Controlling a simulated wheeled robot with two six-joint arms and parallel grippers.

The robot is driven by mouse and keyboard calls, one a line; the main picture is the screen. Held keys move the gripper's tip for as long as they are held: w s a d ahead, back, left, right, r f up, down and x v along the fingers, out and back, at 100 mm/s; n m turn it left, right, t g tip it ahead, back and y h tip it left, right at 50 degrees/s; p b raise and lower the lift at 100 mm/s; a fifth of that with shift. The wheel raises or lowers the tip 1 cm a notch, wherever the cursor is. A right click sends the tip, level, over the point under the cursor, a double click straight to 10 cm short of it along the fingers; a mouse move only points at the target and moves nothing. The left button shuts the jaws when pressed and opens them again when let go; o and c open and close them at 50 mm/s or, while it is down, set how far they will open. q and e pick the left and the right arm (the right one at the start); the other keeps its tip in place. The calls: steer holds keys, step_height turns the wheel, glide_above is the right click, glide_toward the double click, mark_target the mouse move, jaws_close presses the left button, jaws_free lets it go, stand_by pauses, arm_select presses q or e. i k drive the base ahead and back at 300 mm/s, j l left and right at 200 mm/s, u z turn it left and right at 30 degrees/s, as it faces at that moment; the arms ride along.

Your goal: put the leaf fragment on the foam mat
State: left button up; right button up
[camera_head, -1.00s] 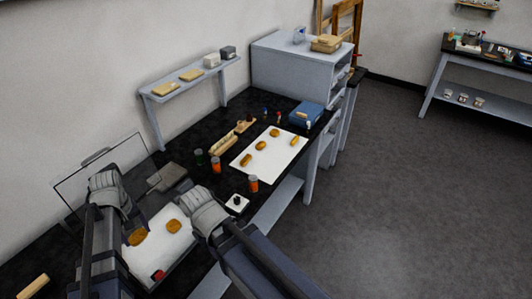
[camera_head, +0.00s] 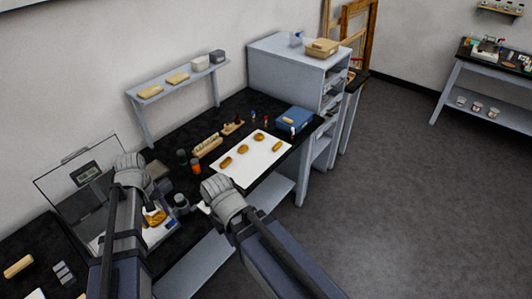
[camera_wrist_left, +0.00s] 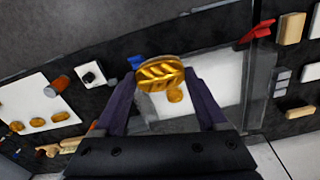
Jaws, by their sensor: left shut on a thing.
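My left gripper (camera_wrist_left: 160,78) is shut on a golden leaf fragment (camera_wrist_left: 159,72), an oval piece with leaf-like ridges, held between the fingertips. In the head view the fragment (camera_head: 155,216) shows low at the left, beside my left arm. Another golden piece (camera_wrist_left: 176,96) shows beyond it against a white surface (camera_wrist_left: 200,100). A white mat (camera_head: 227,174) with several golden pieces lies further back on the black bench; it also shows at the left of the wrist view (camera_wrist_left: 28,92). I cannot tell which white surface is the foam mat. My right gripper is not in view.
A clear upright panel (camera_head: 55,190) stands at the bench's left. An orange jar (camera_head: 196,167) and a pale rack (camera_head: 207,146) stand beside the white mat. A blue box (camera_head: 294,119) is at the far end, before a grey cabinet (camera_head: 285,65).

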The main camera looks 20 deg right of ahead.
mark_target(252, 155)
steer(key=i+l, duration=0.2)
steer(key=l, duration=0.2)
steer(key=i+l, duration=0.2)
steer(key=l, duration=0.2)
steer(key=i+l, duration=0.15)
steer(key=l, duration=0.25)
steer(key=i+l, duration=0.2)
steer(key=l, duration=0.2)
steer(key=i+l, duration=0.5)
